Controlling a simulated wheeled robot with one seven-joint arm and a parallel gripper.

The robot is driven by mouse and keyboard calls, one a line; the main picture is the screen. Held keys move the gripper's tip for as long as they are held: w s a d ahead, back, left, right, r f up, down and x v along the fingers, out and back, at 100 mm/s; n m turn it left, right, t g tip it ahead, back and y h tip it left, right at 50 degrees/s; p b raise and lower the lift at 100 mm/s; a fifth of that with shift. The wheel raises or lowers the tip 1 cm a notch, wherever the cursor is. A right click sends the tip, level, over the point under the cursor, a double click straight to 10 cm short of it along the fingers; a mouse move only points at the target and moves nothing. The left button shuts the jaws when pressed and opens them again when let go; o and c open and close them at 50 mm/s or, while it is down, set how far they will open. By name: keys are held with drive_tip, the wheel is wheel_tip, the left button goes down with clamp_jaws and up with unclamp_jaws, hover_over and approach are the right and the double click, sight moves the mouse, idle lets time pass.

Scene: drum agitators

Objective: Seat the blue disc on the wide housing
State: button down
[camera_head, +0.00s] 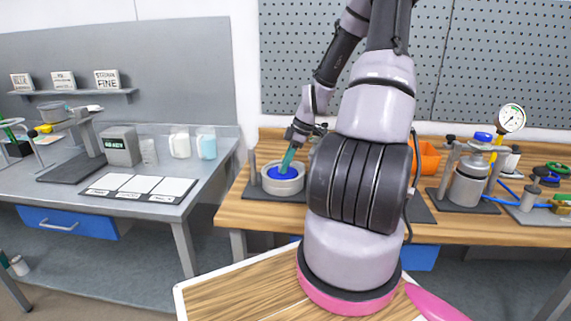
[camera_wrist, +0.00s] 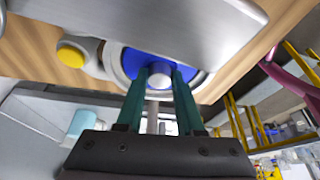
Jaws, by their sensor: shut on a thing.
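The wide housing (camera_head: 283,187) is a pale round body on a dark base at the left of the wooden bench. The blue disc (camera_head: 283,171) is at its top opening, inside the rim as seen from here. In the wrist view the blue disc (camera_wrist: 135,62) has a pale central knob, with the pale housing rim (camera_wrist: 109,62) around it. My gripper (camera_head: 288,163) comes down from above, its green fingers shut on the disc's knob. I cannot tell whether the disc rests fully on the housing. A grey plate partly covers the disc's edge in the wrist view.
A yellow button (camera_wrist: 72,54) on a pale body is beside the housing. My arm hides the bench's middle. A grey table (camera_head: 60,195) with instruments is at left.

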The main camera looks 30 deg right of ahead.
drive_tip(key=shift+f, duration=0.25)
drive_tip(key=shift+f, duration=0.25)
drive_tip(key=shift+f, duration=0.15)
idle(0.4)
drive_tip(key=shift+c, duration=2.3)
unclamp_jaws()
drive_tip(key=v, duration=1)
drive_tip(key=shift+r, duration=0.4)
drive_tip(key=shift+d, duration=0.1)
